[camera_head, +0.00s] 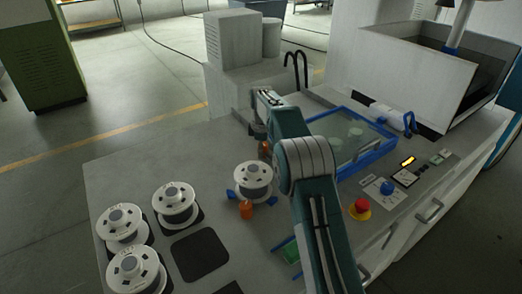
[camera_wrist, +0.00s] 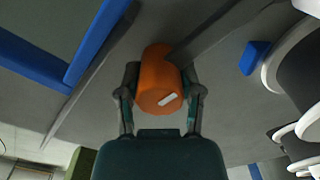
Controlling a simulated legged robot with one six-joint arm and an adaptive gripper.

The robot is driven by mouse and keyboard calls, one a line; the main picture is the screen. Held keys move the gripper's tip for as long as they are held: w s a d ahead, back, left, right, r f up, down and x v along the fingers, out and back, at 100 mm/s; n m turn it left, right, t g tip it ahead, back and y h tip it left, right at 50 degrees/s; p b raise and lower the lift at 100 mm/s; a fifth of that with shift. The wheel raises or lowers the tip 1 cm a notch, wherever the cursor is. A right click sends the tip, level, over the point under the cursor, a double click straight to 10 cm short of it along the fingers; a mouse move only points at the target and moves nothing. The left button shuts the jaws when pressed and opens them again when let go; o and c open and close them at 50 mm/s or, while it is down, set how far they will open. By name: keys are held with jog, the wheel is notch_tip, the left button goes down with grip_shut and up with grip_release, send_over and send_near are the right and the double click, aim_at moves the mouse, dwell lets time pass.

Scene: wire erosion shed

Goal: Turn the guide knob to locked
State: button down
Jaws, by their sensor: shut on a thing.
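In the wrist view an orange knob (camera_wrist: 158,78) with a white mark on its face sits between the two fingers of my gripper (camera_wrist: 160,88). The fingers are shut on its sides. The mark is slanted. In the head view this knob (camera_head: 265,148) is a small orange patch beside my gripper (camera_head: 259,132), partly hidden by my arm. A second orange knob (camera_head: 246,209) stands in front of the white spool (camera_head: 253,181) on the bench. I see no lettering that tells locked from unlocked.
A blue-framed clear tray (camera_head: 368,124) lies right of my arm. Several white spools (camera_head: 176,203) stand at the bench's left. A red stop button (camera_head: 360,208) and a blue knob (camera_head: 386,187) are at the right. Blue brackets (camera_head: 231,196) flank the middle spool.

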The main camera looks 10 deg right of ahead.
jog(key=shift+c, duration=1.3)
grip_release()
jog(key=shift+s+d+f, duration=0.1)
jog(key=shift+d+f, duration=0.1)
jog(key=shift+f, duration=0.05)
jog(key=shift+d+r, duration=0.1)
jog(key=shift+r, duration=0.05)
jog(key=r, duration=1.1)
jog(key=shift+w, duration=0.2)
jog(key=shift+r, duration=0.45)
